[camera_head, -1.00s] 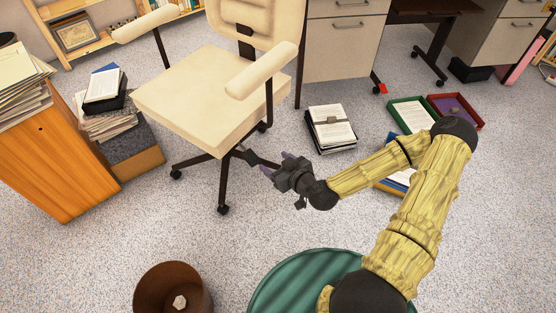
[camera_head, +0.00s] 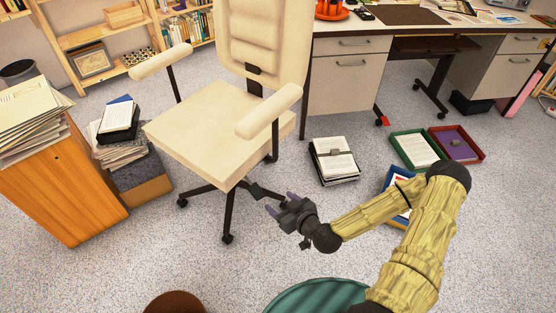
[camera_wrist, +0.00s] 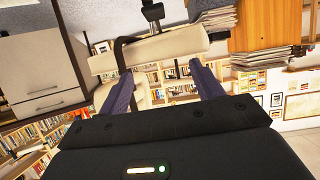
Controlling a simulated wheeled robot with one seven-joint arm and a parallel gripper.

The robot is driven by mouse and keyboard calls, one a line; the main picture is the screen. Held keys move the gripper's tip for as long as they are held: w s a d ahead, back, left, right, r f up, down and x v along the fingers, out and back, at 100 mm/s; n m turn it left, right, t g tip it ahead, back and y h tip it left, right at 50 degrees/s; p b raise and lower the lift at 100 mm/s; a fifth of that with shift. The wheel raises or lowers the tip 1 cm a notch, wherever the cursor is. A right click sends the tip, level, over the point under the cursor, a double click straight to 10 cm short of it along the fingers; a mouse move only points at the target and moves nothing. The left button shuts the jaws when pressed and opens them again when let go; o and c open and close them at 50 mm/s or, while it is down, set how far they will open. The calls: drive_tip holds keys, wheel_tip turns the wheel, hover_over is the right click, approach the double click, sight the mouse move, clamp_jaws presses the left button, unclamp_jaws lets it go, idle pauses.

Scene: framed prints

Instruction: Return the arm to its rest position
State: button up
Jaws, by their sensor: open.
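My gripper (camera_head: 279,203) is open, with its two purple-grey fingers apart and nothing between them. In the head view it hangs over the carpet, in front of and to the right of the cream office chair's base. My arm reaches in from the lower right and bends at a dark elbow. In the wrist view the fingers (camera_wrist: 164,90) are spread and point towards the cream chair (camera_wrist: 150,50). The chair (camera_head: 210,125) also stands in the middle left of the head view. I cannot tell the exact gap between fingertips and chair base.
An orange wood cabinet (camera_head: 62,190) with papers stands at the left. A paper stack (camera_head: 334,158), a green tray (camera_head: 414,150) and a red tray (camera_head: 457,144) lie on the carpet near the desk (camera_head: 350,85). A brown bin (camera_head: 177,303) is at the bottom edge. Carpet at lower left is clear.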

drive_tip(key=s+d+r+n+g+h, duration=0.1)
drive_tip(key=s+d+r+g+h, duration=0.25)
drive_tip(key=s+d+g, duration=0.35)
drive_tip(key=s+d+r+m+g+h, duration=0.1)
drive_tip(key=s+r+m+h, duration=0.2)
drive_tip(key=r, duration=0.5)
drive_tip(key=s+d+r+m+g+h, duration=0.1)
drive_tip(key=s+r+m, duration=0.25)
drive_tip(key=r, duration=0.45)
drive_tip(key=w+p+v, duration=0.3)
drive_tip(key=p+v, duration=1.2)
drive_tip(key=w+d+r+p+v, duration=0.1)
drive_tip(key=w+p+v, duration=0.3)
drive_tip(key=p+v, duration=1.2)
drive_tip(key=shift+d+r+m, duration=0.35)
drive_tip(key=shift+r, duration=0.05)
drive_tip(key=shift+w+y, duration=0.15)
drive_tip(key=shift+y, duration=0.1)
